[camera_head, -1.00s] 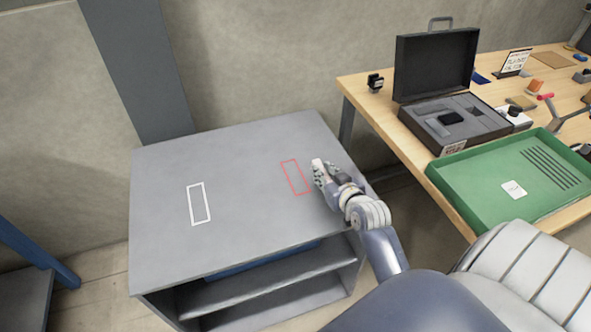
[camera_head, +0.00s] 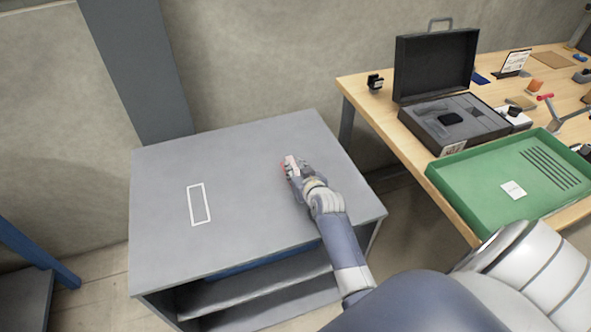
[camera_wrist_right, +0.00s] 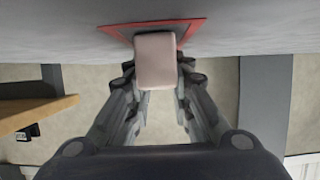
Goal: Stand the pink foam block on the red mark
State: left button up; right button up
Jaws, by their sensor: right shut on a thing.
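The pink foam block (camera_wrist_right: 155,60) is held between the fingers of my right gripper (camera_wrist_right: 157,82), which is shut on it. In the wrist view the block's end covers part of the red mark (camera_wrist_right: 118,31), whose outline shows on both sides of it. I cannot tell whether the block touches the surface. In the head view my right gripper (camera_head: 292,168) is over the red mark and hides nearly all of it. Only a small pale part of the block shows there. My left gripper is not in view.
The grey cabinet top (camera_head: 240,165) is otherwise clear, with a white outlined mark (camera_head: 199,204) on its left. A wooden table (camera_head: 358,92) to the right holds an open black case (camera_head: 437,65) and a green tray (camera_head: 470,190).

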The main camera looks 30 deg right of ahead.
jog(key=o, duration=0.9)
jog(key=shift+f, duration=0.1)
jog(key=shift+c, duration=0.2)
jog(key=shift+s+r, duration=0.2)
jog(key=p+v, duration=0.1)
jog(key=v, duration=1)
jog(key=shift+s+a+r, duration=0.1)
jog(key=shift+s+a, duration=0.1)
jog(key=shift+s, duration=0.1)
